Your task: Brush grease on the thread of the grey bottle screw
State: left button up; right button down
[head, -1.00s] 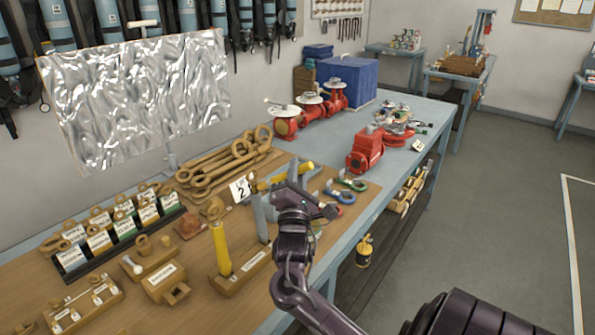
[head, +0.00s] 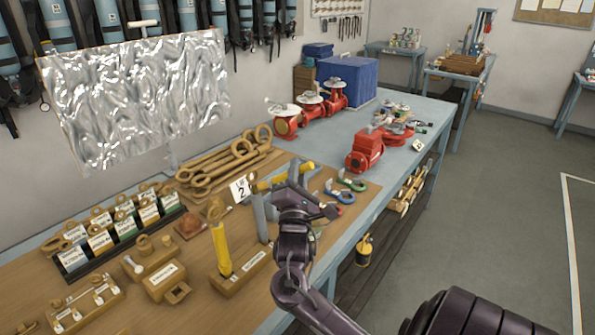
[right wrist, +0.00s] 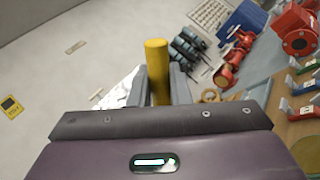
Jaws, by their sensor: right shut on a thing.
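My right gripper (head: 283,182) is shut on a yellow cylindrical handle (head: 303,168). In the right wrist view the handle (right wrist: 157,70) stands between the two grey fingers. In the head view it lies slantwise above the wooden bench; its far end is not clear. I cannot make out bristles or grease. A grey upright piece (head: 262,218) shows left of my right wrist; I cannot tell whether it is a finger or a separate thing. I cannot identify the grey bottle screw or its thread for sure. My left gripper is not in view.
Red valves (head: 366,150) stand farther back.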

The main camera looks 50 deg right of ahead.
aim_at(311, 164)
jog(key=shift+s+d+r+p, duration=0.3)
jog(key=shift+s+r+p, duration=0.45)
jog(key=shift+p, duration=0.3)
jog(key=shift+s+d+r+p, duration=0.3)
jog(key=shift+s+r+p, duration=0.4)
jog(key=shift+p, duration=0.3)
jog(key=shift+s+d+r+p, duration=0.3)
jog(key=shift+s+r+p, duration=0.2)
jog(key=shift+s, duration=0.35)
